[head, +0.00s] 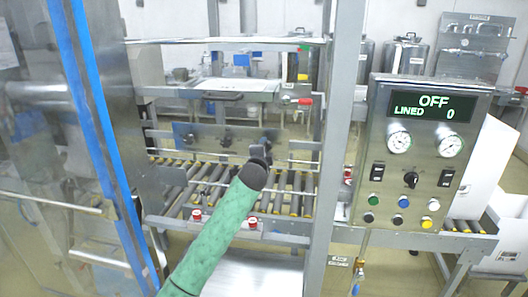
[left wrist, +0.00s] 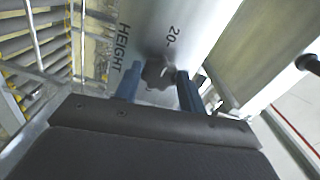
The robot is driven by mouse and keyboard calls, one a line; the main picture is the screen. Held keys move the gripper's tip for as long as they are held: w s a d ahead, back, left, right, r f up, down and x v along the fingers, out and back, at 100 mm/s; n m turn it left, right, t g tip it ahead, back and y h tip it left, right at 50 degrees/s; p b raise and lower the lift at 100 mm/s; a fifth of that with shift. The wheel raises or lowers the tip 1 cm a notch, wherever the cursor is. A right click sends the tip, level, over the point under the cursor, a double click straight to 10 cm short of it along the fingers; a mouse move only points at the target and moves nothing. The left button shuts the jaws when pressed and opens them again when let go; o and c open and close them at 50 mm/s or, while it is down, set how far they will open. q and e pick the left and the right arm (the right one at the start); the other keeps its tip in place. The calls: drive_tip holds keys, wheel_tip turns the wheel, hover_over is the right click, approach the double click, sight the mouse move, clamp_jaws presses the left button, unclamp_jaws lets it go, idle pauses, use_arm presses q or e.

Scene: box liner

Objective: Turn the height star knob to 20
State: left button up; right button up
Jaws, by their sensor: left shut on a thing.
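The height star knob (left wrist: 157,71) is dark with rounded lobes, in the left wrist view, on a pale metal plate (left wrist: 190,22). The plate carries the word HEIGHT and a 20 mark beside the knob. My left gripper (left wrist: 158,84) has its two blue fingers on either side of the knob, shut on it. In the head view my left gripper (head: 263,147) is at the right part of the knob panel (head: 208,129), at the end of my green-sleeved arm, and hides the knob. The knob's exact pointing is hard to read. My right gripper is not in view.
A roller conveyor (head: 230,188) runs below the panel. A control box (head: 425,160) at right shows OFF and LINED 0. A steel post (head: 335,150) stands just right of my gripper. A blue-edged door (head: 95,110) stands at left.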

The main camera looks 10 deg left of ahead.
use_arm(q)
drive_tip(key=shift+f+n, duration=0.15)
drive_tip(key=shift+n, duration=0.35)
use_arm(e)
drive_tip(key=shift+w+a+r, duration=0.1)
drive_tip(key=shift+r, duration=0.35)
use_arm(q)
drive_tip(key=o, duration=1)
drive_tip(key=shift+c, duration=0.2)
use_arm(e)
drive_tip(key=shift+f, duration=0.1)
use_arm(q)
drive_tip(key=s+b, duration=0.3)
drive_tip(key=s, duration=0.4)
drive_tip(key=shift+s+a, duration=0.2)
drive_tip(key=shift+s, duration=0.2)
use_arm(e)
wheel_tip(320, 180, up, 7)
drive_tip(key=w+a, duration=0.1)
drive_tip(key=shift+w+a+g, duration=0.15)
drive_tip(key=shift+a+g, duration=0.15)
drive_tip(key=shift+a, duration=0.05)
